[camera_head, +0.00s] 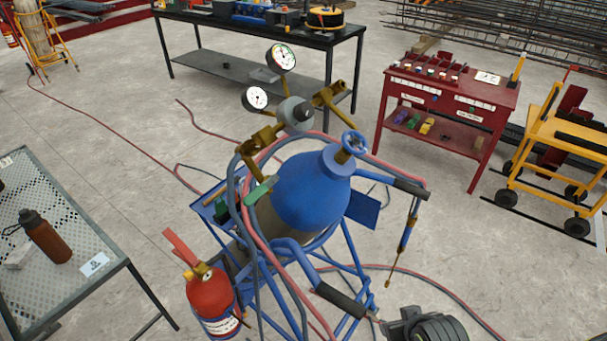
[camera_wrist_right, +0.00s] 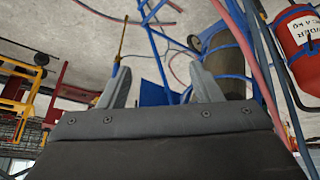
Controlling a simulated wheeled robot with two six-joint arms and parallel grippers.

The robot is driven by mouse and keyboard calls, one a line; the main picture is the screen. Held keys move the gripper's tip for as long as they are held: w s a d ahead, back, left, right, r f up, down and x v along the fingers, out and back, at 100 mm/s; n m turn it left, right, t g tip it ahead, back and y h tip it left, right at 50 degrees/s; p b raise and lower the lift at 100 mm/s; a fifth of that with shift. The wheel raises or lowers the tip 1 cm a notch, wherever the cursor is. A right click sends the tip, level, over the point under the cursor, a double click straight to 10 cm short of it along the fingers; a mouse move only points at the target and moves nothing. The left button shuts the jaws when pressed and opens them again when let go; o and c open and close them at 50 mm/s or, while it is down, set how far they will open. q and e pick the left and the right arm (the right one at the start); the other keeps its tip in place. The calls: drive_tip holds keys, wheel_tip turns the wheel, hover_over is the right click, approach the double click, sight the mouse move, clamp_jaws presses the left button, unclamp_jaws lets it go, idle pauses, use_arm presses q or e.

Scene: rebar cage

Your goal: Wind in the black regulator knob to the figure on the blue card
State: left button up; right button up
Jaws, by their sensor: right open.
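Two white-faced gauges, an upper one (camera_head: 282,57) and a lower one (camera_head: 256,98), stand on the brass fittings. A small card with blue print (camera_head: 95,264) lies on the left mesh table; its figure is too small to read. I cannot tell whether it is the blue card. My right gripper (camera_wrist_right: 160,78) is open and empty, with the trolley's blue frame beyond its fingers. My left gripper is not in view.
Red and blue hoses (camera_head: 268,240) loop around the trolley, with a red extinguisher (camera_head: 211,297) at its left. A torch (camera_head: 408,235) hangs at its right. A red bench (camera_head: 446,97) and yellow cart (camera_head: 558,137) stand right, a dark bench (camera_head: 262,23) behind.

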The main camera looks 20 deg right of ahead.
wheel_tip(320, 180, up, 6)
drive_tip(key=a, duration=0.2)
drive_tip(key=m+t+y, duration=0.2)
drive_tip(key=m+t, duration=0.3)
drive_tip(key=t, duration=0.7)
approach(307, 112)
drive_tip(key=w+p, duration=0.5)
drive_tip(key=w, duration=0.3)
drive_tip(key=shift+f, duration=0.1)
drive_tip(key=shift+w+f+p, duration=0.1)
drive_tip(key=shift+w+p, duration=0.2)
drive_tip(key=shift+w, duration=0.4)
drive_tip(key=shift+c, duration=0.5)
drive_tip(key=c, duration=0.9)
drive_tip(key=shift+h, duration=0.4)
drive_tip(key=shift+m, duration=0.3)
